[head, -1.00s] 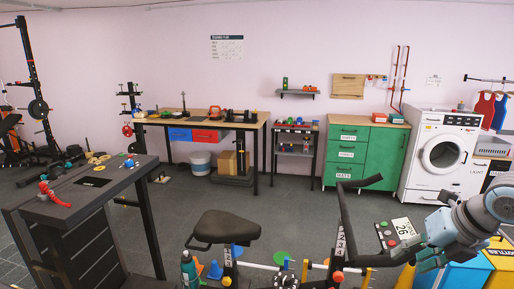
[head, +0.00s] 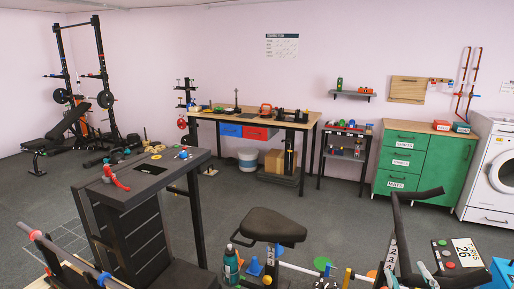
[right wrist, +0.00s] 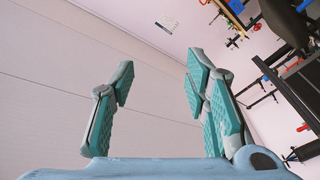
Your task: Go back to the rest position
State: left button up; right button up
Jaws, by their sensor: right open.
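My right gripper shows in the right wrist view (right wrist: 160,80). Its two teal-padded fingers stand wide apart with nothing between them, and pale wall and ceiling panels are behind. My left gripper is in neither current view.
The exercise bike's black seat (head: 273,226) is close in front. A dark stand (head: 150,172) with a red clamp is at left. Behind are a workbench (head: 290,117), a green cabinet (head: 425,163) and a washing machine (head: 490,175). Open floor lies between.

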jog(key=s+d+f+m+g+h, duration=0.1)
jog(key=s+f+m+g+h, duration=0.2)
jog(key=f, duration=0.6)
jog(key=s+a+f+m+g+y, duration=0.1)
jog(key=s+a+f+g+y, duration=0.2)
jog(key=s+f, duration=0.35)
jog(key=s+a+f+g, duration=0.2)
jog(key=s+f+g, duration=0.3)
jog(key=s, duration=0.2)
jog(key=s+a+f+m+g+y, duration=0.1)
jog(key=s+a+f+g+y, duration=0.15)
jog(key=s+f+g, duration=0.35)
jog(key=s+d+f, duration=0.1)
jog(key=s+f, duration=0.1)
jog(key=f, duration=0.9)
jog(key=s+d+f, duration=0.1)
jog(key=s+f, duration=0.1)
jog(key=f, duration=0.8)
jog(key=s+f, duration=1)
jog(key=s, duration=0.2)
jog(key=shift+s+d+f+g+h, duration=0.3)
jog(key=shift+f+g+h, duration=0.05)
jog(key=shift+f+g, duration=0.05)
jog(key=shift+c, duration=0.4)
